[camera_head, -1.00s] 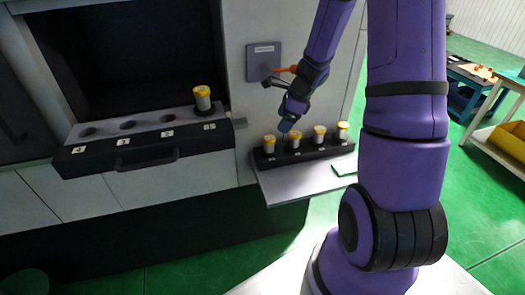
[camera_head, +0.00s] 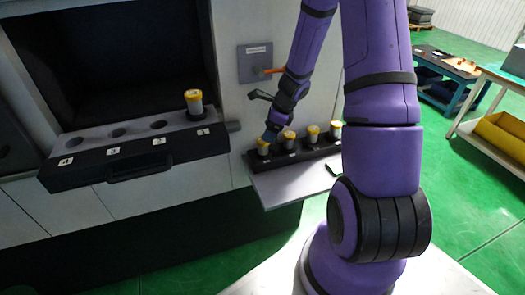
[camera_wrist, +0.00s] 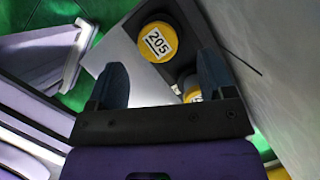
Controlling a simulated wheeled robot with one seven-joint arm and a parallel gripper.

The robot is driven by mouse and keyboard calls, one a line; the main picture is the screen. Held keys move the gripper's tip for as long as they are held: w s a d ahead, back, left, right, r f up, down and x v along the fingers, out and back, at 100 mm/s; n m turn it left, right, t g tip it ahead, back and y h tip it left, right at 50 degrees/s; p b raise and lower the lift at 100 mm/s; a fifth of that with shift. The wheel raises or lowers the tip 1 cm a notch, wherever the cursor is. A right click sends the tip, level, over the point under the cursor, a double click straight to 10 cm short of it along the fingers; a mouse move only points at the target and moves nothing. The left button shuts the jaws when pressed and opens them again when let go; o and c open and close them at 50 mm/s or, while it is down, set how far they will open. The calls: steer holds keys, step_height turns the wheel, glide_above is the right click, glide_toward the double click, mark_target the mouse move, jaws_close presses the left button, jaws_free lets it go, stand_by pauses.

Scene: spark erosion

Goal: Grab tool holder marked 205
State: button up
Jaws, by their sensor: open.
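The tool holder marked 205 (camera_wrist: 157,42) has a round yellow cap with a white label and shows in the wrist view, ahead of and between my open fingers. My gripper (camera_wrist: 162,76) is empty, and its two dark blue fingers do not enclose the cap. In the head view, my gripper (camera_head: 270,136) is low at the left end of a black rack, close to the leftmost holder (camera_head: 263,147). The labels there are too small to read. A second yellow-capped holder (camera_wrist: 193,95) is partly hidden by my right finger.
The black rack (camera_head: 285,157) holds several yellow-capped holders in a row, on a grey shelf (camera_head: 290,184) against the machine wall. A numbered drawer (camera_head: 130,165) at the left carries one more holder (camera_head: 194,104). An orange-handled switch (camera_head: 262,71) sits above the rack.

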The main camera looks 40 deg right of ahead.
mark_target(263, 145)
steer(key=shift+x, duration=1.35)
steer(key=shift+s+x, duration=0.1)
steer(key=shift+x, duration=1.15)
steer(key=shift+s+x, duration=0.15)
steer(key=shift+x, duration=1.1)
steer(key=shift+d+f, duration=0.15)
steer(key=c, duration=1.2)
